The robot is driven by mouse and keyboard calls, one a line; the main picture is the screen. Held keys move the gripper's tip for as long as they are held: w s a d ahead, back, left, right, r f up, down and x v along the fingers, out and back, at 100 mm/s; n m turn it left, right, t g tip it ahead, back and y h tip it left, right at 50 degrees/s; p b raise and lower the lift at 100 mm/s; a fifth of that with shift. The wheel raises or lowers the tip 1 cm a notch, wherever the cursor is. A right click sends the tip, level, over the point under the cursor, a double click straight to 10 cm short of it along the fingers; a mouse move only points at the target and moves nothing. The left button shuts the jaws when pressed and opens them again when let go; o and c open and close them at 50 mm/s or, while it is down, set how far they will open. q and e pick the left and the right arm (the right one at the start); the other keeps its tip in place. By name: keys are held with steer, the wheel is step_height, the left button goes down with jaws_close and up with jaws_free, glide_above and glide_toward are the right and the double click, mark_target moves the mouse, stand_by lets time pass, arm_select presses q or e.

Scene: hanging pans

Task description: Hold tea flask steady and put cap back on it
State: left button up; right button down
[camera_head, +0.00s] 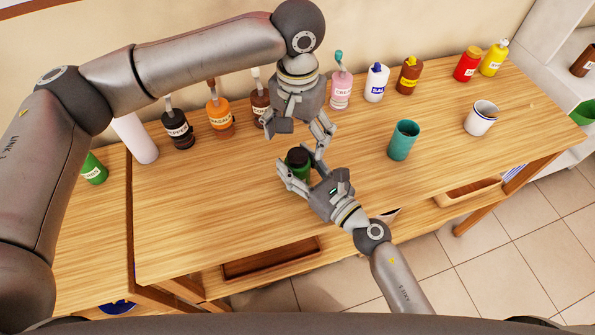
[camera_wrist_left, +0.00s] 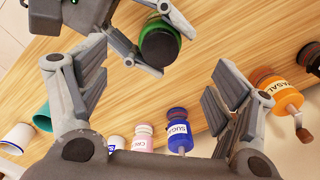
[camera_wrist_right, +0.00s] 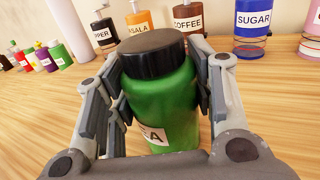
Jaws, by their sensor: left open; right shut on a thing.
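The green tea flask (camera_head: 296,173) stands upright near the middle of the table. In the right wrist view, the flask (camera_wrist_right: 170,108) shows part of its label, and the black cap (camera_wrist_right: 152,56) sits on its top. I cannot tell how tightly it is seated. My right gripper (camera_head: 303,178) is shut on the flask's body, a finger on each side. My left gripper (camera_head: 298,132) is open and empty, pointing down above and behind the flask. In the left wrist view, the cap (camera_wrist_left: 159,47) lies beyond the open fingers, apart from them.
Spice jars line the back, including pepper (camera_head: 177,130), masala (camera_head: 219,118) and salt (camera_head: 376,83). The blue sugar jar (camera_wrist_right: 253,19) shows in the right wrist view. A teal cup (camera_head: 404,140) and white mug (camera_head: 481,118) stand to the right. The table's front left is clear.

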arm_select(q)
step_height(320, 180, up, 12)
steer(key=shift+f, duration=0.2)
arm_select(e)
steer(key=c, duration=0.6)
jaws_free()
steer(key=v, duration=1.2)
steer(key=shift+d, duration=0.1)
